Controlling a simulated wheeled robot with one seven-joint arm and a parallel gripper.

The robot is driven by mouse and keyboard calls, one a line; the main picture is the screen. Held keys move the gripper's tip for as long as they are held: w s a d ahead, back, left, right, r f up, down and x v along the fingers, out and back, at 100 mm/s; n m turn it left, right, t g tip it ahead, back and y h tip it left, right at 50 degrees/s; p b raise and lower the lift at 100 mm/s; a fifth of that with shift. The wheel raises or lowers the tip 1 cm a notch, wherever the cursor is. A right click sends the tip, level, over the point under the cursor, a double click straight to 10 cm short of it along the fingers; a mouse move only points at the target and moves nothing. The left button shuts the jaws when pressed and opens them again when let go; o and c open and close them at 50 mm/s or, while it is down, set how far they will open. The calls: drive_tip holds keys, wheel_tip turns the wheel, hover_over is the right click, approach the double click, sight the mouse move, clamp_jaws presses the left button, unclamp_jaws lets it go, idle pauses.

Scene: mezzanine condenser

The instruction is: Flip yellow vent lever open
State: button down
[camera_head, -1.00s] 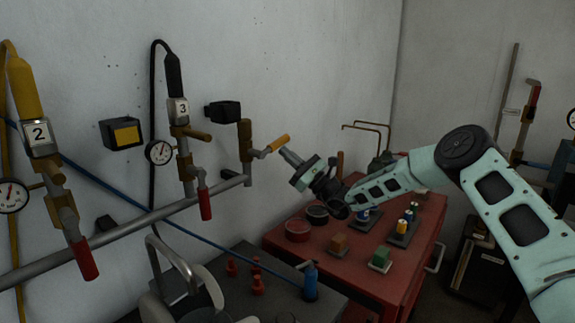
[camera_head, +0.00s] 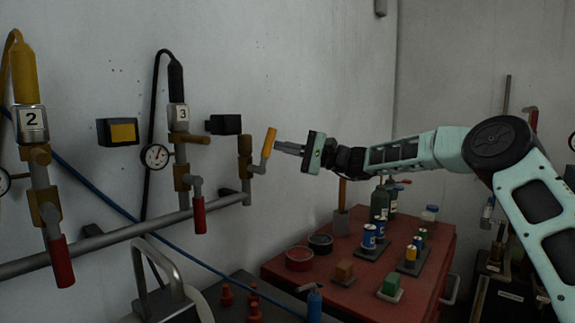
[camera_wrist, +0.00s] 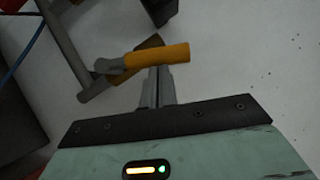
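In the wrist view the yellow lever (camera_wrist: 158,57) lies across the picture just past my fingertips. My gripper (camera_head: 277,146) reaches it from the right, its tips at or touching the lever's side. The fingers (camera_wrist: 157,88) are close together with nothing visible between them. Exact contact is hard to tell.
Red-handled valves (camera_head: 199,214) hang on the grey pipe (camera_head: 120,232) to the left, with gauge (camera_head: 155,157) and number tags. A red table (camera_head: 415,285) with bottles, cans and blocks stands below my arm. The wall around the lever is mostly bare.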

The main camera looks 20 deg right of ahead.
drive_tip(key=shift+s+a+r+n+g+h+b, duration=0.3)
drive_tip(key=shift+a+n+h+b, duration=0.1)
drive_tip(key=shift+n, duration=0.35)
drive_tip(key=shift+s+a+r+n+g+h+b, duration=0.25)
drive_tip(key=shift+a+r+n+h+b, duration=0.15)
drive_tip(key=shift+n, duration=0.3)
drive_tip(key=shift+s+a+r+n+g+h+b, duration=0.3)
drive_tip(key=shift+a+n+b, duration=0.1)
drive_tip(key=shift+n, duration=0.35)
